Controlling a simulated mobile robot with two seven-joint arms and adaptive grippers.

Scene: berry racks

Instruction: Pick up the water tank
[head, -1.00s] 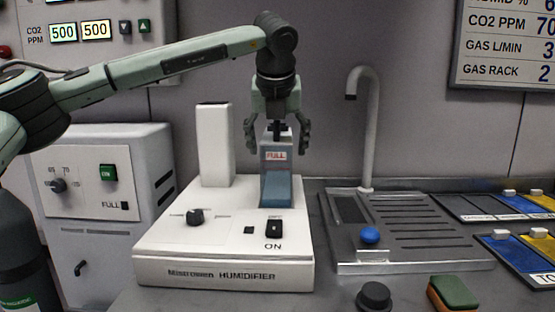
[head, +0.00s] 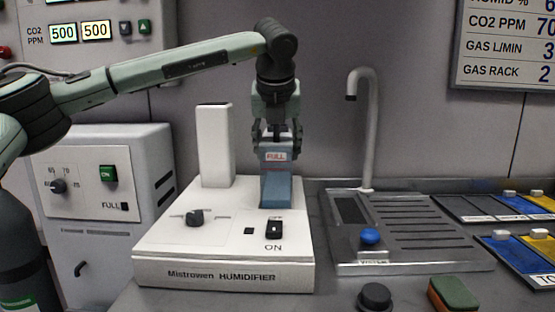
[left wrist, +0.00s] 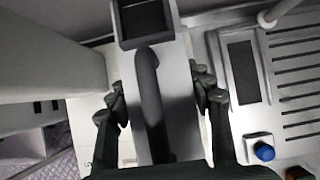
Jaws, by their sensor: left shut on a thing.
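The water tank (head: 276,187) is a blue-tinted block with a red FULL label, standing upright on the white humidifier (head: 225,274). My left gripper (head: 277,139) comes down on it from above and is shut on its top part. In the left wrist view the tank's top (left wrist: 182,75) shows a dark curved handle and a dark square recess, with the fingers of my left gripper (left wrist: 160,100) on either side. The lower end of the tank is seated in the humidifier. My right gripper is not in view.
A white column (head: 215,145) rises from the humidifier left of the tank. A sink with a drain grate (head: 430,235), a grey tap (head: 370,130) and a blue knob (head: 370,236) is at the right. A sponge (head: 453,293) and black knob (head: 375,296) are at the front.

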